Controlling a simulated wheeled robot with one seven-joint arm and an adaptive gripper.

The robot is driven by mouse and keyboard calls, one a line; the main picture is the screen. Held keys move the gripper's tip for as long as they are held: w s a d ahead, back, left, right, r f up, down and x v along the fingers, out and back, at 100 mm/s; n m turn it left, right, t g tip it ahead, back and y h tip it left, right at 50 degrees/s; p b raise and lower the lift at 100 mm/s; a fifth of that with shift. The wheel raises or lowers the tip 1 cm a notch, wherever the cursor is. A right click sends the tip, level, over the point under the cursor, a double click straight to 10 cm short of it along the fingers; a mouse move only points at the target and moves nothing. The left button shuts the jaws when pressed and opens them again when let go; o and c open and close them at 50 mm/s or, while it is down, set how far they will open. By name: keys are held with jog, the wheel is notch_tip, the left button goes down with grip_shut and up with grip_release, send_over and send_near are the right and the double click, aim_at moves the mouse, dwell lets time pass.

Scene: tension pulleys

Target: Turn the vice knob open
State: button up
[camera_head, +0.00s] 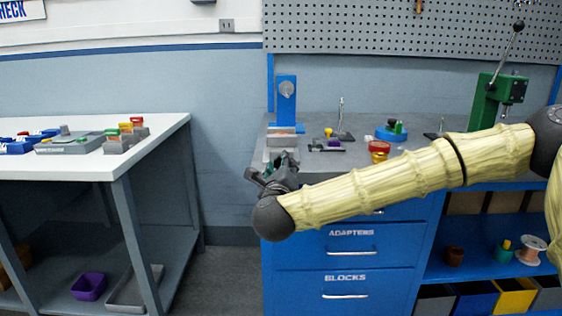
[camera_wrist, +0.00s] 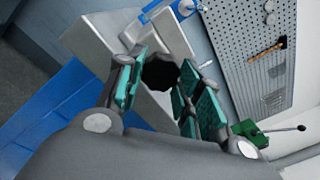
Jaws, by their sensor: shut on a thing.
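The black knob (camera_wrist: 161,70) shows in the wrist view between the two teal-padded fingers of my gripper (camera_wrist: 160,86). The gripper is shut on the knob, with a finger on each side. In the head view my gripper (camera_head: 274,174) is at the front left edge of the workbench, and the knob is hidden there. The light grey vice body (camera_head: 280,141) sits just behind the gripper on the bench. It also shows in the wrist view as a grey block (camera_wrist: 97,42) beyond the knob.
A blue upright fixture (camera_head: 287,100) stands behind the vice. Small parts, a red-topped piece (camera_head: 379,148) and a green press (camera_head: 494,95) stand to the right. Blue drawers (camera_head: 349,265) are below. A white table (camera_head: 90,158) stands left across a floor gap.

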jog(key=shift+n+p, duration=1.1)
jog(key=shift+n, duration=1.2)
jog(key=o, duration=1)
jog(key=shift+o, duration=0.2)
jog(key=shift+s, duration=0.1)
jog(key=s, duration=1.2)
jog(key=shift+a+f, duration=0.2)
jog(key=shift+f, duration=0.2)
